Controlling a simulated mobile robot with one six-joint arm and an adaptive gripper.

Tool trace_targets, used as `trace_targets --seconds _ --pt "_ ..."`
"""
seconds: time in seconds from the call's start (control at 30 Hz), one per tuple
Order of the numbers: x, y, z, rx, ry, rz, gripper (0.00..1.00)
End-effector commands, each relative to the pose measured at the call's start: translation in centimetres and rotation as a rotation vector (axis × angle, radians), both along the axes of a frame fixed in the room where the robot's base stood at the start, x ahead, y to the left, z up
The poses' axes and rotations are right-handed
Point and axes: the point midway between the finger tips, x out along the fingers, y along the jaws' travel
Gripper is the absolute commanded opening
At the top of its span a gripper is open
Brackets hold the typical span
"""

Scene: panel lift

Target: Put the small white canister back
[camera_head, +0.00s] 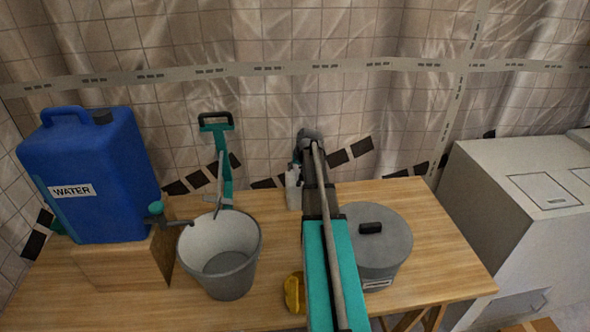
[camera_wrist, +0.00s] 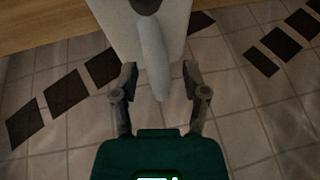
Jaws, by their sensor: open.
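The small white canister (camera_head: 293,190) stands at the back edge of the wooden table, just left of my arm, in the head view. In the wrist view the canister (camera_wrist: 178,20) is at the top, with a dark cap and a pale handle or spout jutting towards me. My gripper (camera_wrist: 160,80) is open, with one finger on each side of that pale part. I cannot tell whether the fingers touch it. In the head view my fingers are mostly hidden by the arm.
A blue water container (camera_head: 90,165) with a tap stands on a wooden block (camera_head: 125,268) at the left. A grey bucket (camera_head: 225,285), a teal-handled tool (camera_head: 226,175), a yellow object (camera_head: 292,293) and a lidded grey pot (camera_head: 388,258) are near my arm. Clear table (camera_head: 455,275) lies right.

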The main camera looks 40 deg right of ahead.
Motion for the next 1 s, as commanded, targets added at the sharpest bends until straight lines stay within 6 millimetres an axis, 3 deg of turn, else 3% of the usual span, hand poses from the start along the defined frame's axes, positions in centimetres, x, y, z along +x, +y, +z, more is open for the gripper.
trace_targets --seconds 0.37,1.0 --pt "-0.2 0.1 0.8 0.0 0.0 0.0 0.58" --pt "-2.5 0.4 5.8 0.0 0.0 0.0 0.58"
